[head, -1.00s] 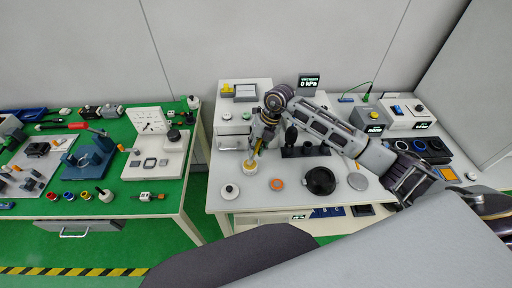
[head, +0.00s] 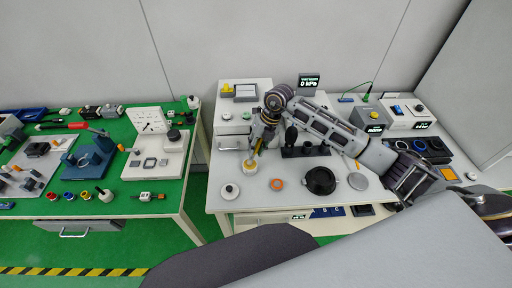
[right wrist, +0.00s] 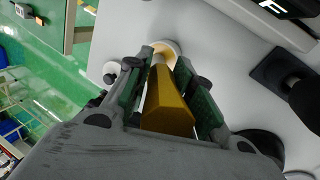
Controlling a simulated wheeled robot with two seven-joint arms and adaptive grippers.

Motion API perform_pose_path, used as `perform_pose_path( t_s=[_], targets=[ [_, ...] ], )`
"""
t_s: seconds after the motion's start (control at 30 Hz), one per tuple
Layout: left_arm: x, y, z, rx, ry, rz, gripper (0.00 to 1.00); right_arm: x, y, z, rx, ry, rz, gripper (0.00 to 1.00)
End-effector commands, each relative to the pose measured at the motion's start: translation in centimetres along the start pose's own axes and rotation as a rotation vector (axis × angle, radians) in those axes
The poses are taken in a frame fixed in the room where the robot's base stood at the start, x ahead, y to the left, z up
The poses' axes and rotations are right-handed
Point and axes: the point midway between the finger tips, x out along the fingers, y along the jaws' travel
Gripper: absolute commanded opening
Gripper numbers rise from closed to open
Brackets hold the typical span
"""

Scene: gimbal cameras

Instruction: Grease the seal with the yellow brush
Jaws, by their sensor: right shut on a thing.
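My right gripper (head: 257,143) is shut on the yellow brush (head: 257,149), pointing down over the table's left part. In the right wrist view the brush's yellow handle (right wrist: 168,108) lies between the two fingers. Its far end is at a small white pot (head: 250,166) with yellowish contents; I cannot tell how deep the bristles are in it. An orange ring-like disc (head: 277,184) and a black round part (head: 320,181) lie to the right on the table; I cannot tell which is the seal. My left gripper is not in view.
A white lid with a dark knob (head: 230,191) lies left of the pot. A grey disc (head: 358,181) lies right of the black part. A dark stand (head: 305,151) and white drawer box (head: 231,124) are behind. The table's front strip is mostly clear.

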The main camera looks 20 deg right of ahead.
Motion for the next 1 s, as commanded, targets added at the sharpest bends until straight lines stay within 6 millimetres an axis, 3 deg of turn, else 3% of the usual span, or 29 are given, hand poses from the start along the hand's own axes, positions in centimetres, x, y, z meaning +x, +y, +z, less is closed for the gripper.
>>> perform_pose_path(
  t_s=[0.33, 1.0],
  targets=[
    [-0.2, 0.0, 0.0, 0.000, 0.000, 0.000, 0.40, 0.1, -0.1, -0.2, 0.001, 0.007, -0.004, 0.00],
    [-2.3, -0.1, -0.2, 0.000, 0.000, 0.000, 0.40, -3.2, 1.1, 0.0, 0.000, 0.002, -0.001, 0.00]
  ],
)
